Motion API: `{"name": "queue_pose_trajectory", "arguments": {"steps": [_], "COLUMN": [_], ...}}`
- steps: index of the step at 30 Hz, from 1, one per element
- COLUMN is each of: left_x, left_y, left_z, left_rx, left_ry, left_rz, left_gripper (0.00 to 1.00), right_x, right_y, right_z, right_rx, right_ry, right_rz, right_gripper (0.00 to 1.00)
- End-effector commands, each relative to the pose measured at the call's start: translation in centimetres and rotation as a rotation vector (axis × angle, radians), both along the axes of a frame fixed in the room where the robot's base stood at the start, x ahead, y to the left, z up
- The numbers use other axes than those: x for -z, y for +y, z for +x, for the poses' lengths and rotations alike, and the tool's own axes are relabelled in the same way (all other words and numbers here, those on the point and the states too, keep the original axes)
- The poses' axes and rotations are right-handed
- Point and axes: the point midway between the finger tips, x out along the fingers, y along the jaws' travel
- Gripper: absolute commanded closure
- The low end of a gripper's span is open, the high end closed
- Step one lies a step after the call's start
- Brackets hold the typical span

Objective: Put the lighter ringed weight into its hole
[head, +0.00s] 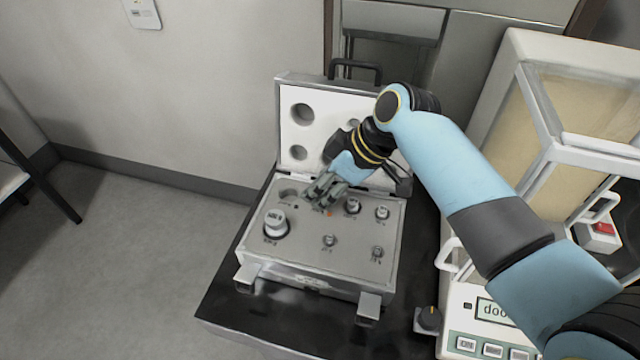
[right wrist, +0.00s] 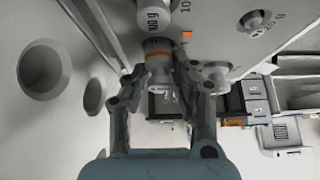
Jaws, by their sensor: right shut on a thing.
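My right gripper (head: 322,191) is over the back of the open weight case (head: 310,268). In the right wrist view the gripper (right wrist: 160,75) is shut on a metal weight with an orange ring (right wrist: 158,55). In the head view the fingers hide this weight. An orange mark (head: 330,213) lies on the case's panel just in front of the fingers. A dark round hole (head: 287,193) shows at the panel's back left. Whether the held weight is inside a hole or above one, I cannot tell. My left gripper is not in view.
A large weight (head: 275,222) stands at the panel's left, and several smaller ones (head: 382,212) stand to the right and front. The raised lid (head: 300,135) is behind. A balance (head: 462,305) with a glass-walled chamber stands close on the right.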

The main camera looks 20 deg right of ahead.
Motion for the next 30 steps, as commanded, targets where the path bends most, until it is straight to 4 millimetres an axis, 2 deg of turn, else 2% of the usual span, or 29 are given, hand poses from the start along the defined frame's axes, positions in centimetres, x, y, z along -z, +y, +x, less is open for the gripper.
{"name": "queue_pose_trajectory", "arguments": {"steps": [3,4,9,17,20,23,30], "left_x": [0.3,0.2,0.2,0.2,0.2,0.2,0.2], "left_y": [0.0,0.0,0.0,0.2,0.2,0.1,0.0], "left_z": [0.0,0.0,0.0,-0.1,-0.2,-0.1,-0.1], "left_rx": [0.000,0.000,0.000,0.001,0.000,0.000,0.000], "left_ry": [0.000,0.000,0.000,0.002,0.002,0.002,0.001], "left_rz": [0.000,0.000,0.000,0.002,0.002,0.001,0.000], "left_gripper": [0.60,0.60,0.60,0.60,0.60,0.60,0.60], "right_x": [0.4,0.3,0.3,0.3,-0.3,-1.8,-6.8], "right_y": [0.0,0.0,0.0,0.0,0.0,0.0,0.0], "right_z": [0.0,0.0,0.0,0.0,0.0,0.1,0.1], "right_rx": [0.001,0.001,0.000,0.000,-0.002,-0.001,0.000], "right_ry": [-0.001,-0.001,-0.001,0.000,-0.001,-0.003,-0.005], "right_rz": [0.000,0.000,0.001,0.000,0.000,0.000,-0.001], "right_gripper": [1.00,0.71,0.49,0.48,0.48,0.48,0.48]}}
